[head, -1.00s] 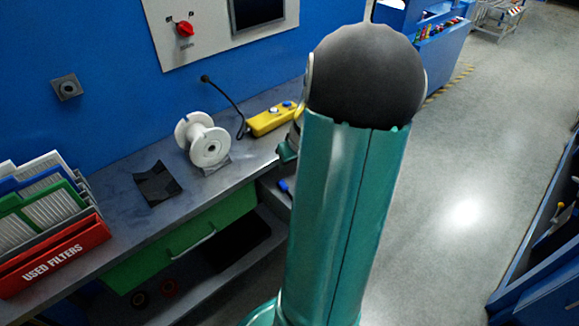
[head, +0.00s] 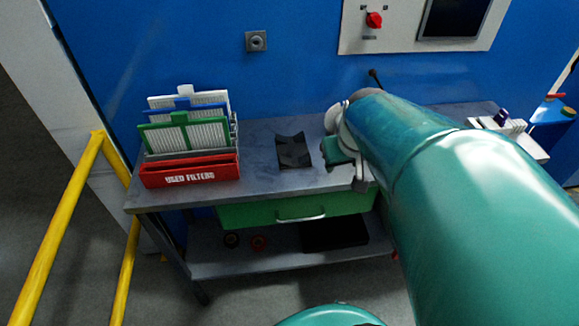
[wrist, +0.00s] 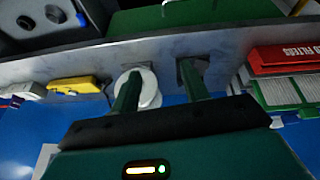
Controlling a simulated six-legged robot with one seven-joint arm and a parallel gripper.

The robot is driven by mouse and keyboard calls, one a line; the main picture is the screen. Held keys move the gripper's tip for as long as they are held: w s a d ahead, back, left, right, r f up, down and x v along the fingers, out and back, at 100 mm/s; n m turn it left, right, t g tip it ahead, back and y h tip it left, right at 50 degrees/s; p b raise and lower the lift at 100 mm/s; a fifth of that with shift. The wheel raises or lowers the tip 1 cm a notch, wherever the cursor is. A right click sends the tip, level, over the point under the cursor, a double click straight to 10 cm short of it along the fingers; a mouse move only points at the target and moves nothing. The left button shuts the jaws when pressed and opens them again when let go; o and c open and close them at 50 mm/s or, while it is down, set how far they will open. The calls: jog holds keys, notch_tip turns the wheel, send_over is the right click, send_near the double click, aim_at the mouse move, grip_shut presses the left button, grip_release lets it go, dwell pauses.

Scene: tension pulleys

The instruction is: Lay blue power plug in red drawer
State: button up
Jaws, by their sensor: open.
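I cannot make out the blue power plug for certain; a small blue piece (wrist: 82,19) shows at the upper left of the wrist view. No red drawer can be made out. The only drawer front I see clearly is green (head: 250,214), with a pale handle, under the bench top. My gripper (wrist: 160,72) is open and empty. In the wrist view its two green fingers overlap the white spool (wrist: 150,88) and the black cradle (wrist: 200,64); contact cannot be told. In the head view my arm hides much of the bench's right side.
A red bin lettered USED FILTERS (head: 190,171) stands on the bench's left, with filters behind it. The black cradle (head: 293,150) lies mid-bench. A yellow control box (wrist: 75,85) is beside the spool. A yellow rail (head: 62,220) stands left of the bench. A lower shelf (head: 215,265) holds small parts.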

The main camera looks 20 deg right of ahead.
jog(key=s+a+r, duration=0.2)
jog(key=s+a, duration=0.2)
jog(key=a, duration=0.2)
jog(key=s+a+r+n+t+y, duration=0.1)
jog(key=s+a+r, duration=0.1)
jog(key=s+a, duration=0.2)
jog(key=a, duration=0.3)
jog(key=shift+a+r+n+y, duration=0.15)
jog(key=shift+r+n+y, duration=0.15)
jog(key=shift+r, duration=0.1)
jog(key=shift+c, duration=1)
jog(key=shift+d, duration=0.2)
